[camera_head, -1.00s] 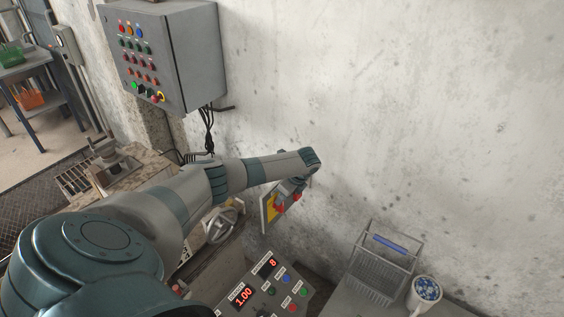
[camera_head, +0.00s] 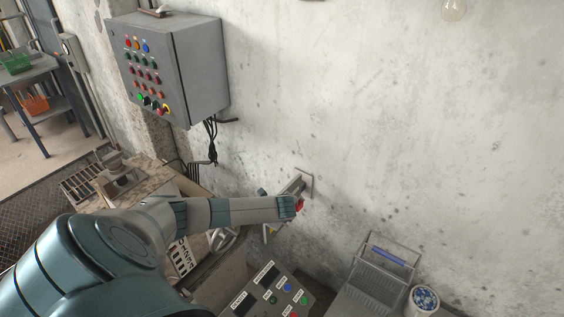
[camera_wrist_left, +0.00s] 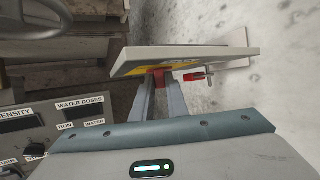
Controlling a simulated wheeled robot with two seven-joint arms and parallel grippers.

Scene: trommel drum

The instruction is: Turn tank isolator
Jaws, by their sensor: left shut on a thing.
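The tank isolator is a pale panel (camera_wrist_left: 200,56) on the wall, seen nearly edge-on in the left wrist view, with a yellow face towards my gripper. Its red handle (camera_wrist_left: 160,77) sits between the fingertips of my left gripper (camera_wrist_left: 159,90), which is shut on it. A second red piece with a metal pin (camera_wrist_left: 196,76) is just to the right, apart from the fingers. In the head view my left wrist (camera_head: 288,207) covers most of the isolator; a little red (camera_head: 300,204) shows at its end. The handle's exact angle is hard to tell. My right gripper is out of view.
A control console (camera_head: 262,295) with dark displays stands below my forearm. A grey button cabinet (camera_head: 176,70) hangs on the wall at upper left. A wire basket (camera_head: 380,270) and a cup (camera_head: 423,299) are at lower right. A handwheel (camera_wrist_left: 30,18) shows in the wrist view.

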